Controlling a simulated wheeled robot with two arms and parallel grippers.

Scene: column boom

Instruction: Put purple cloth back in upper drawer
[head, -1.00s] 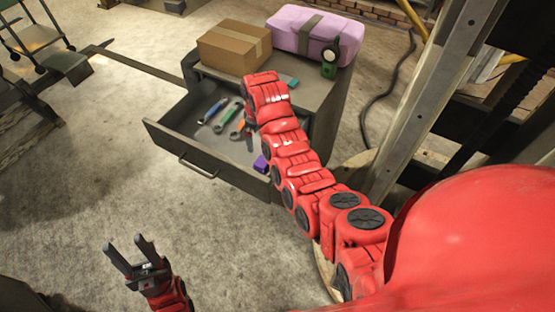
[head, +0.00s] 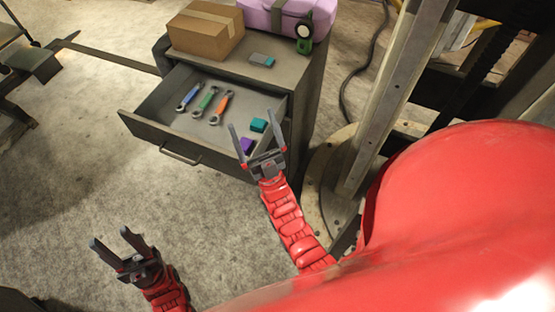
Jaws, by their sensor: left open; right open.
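The purple cloth (head: 247,146) is a small folded block near the front right corner inside the open upper drawer (head: 160,132). My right gripper (head: 255,118) is open and empty at the drawer's right end, its left finger in front of or beside the purple cloth in this view. I cannot tell whether they touch. A teal block (head: 258,125) shows between its fingers, farther back in the drawer. My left gripper (head: 108,240) is open and empty over the floor, in front of the drawer and to the left.
Several wrenches, including a green one (head: 206,98), lie in the drawer. A metal column (head: 395,100) rises at right.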

